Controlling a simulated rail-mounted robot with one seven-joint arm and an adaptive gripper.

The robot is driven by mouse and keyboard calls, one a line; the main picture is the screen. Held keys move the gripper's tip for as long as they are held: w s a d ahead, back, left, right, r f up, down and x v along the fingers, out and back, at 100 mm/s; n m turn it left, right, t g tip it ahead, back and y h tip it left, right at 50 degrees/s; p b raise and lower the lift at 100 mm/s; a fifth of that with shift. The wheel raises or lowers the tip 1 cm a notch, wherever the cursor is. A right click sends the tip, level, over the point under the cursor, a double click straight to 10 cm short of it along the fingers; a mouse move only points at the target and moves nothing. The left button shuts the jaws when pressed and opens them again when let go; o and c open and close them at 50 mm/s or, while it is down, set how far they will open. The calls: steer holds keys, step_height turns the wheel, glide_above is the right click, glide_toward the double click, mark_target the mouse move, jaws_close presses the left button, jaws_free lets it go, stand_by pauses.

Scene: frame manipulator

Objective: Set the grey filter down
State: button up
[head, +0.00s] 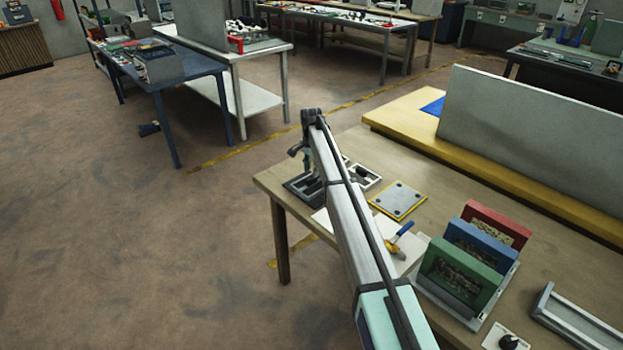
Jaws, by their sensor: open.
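My gripper (306,168) is at the far left corner of the wooden workbench (290,174), over a dark grey tray (303,192). My arm hides much of the gripper and the tray. The gripper is open; its fingertips are hard to make out. I cannot single out the grey filter for certain; something grey shows in the dark tray, partly behind my arm. A small light tray (373,183) with a dark round part lies just right of my arm.
A grey plate with a yellow edge (398,200) lies on the bench. Green (460,275), blue (480,246) and red (497,222) panels stand in a rack. A grey metal channel (577,322) lies at right.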

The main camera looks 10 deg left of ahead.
mark_target(312, 178)
step_height(312, 178, up, 8)
steer(key=b, duration=0.2)
